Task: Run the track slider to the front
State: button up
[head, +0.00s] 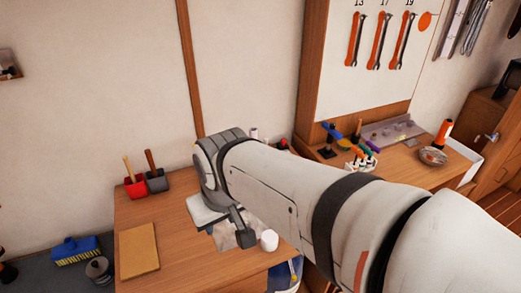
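My arm reaches from the lower right across the wooden table (185,240). My gripper (228,228) points down at its far end, over the table. The wrist covers much of it, and I cannot tell how far apart its fingers are or if anything is between them. I cannot make out a track slider for certain. A greyish strip with small knobs (398,131) lies at the back of the right bench, well away from my gripper; it is too small to tell what it is. A pale crumpled patch (224,240) and a white round object (269,240) are near my gripper.
Red (135,187) and dark (157,181) bins with handles stand at the table's back. A tan board (138,251) lies at its left. A blue brush (77,250) is left of the table. The right bench holds coloured tools, a bowl (433,156) and an orange flashlight (443,132).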

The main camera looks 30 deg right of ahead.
aim_at(282, 145)
jog(key=k, duration=1.5)
jog(key=z, duration=0.8)
jog(key=i, duration=1)
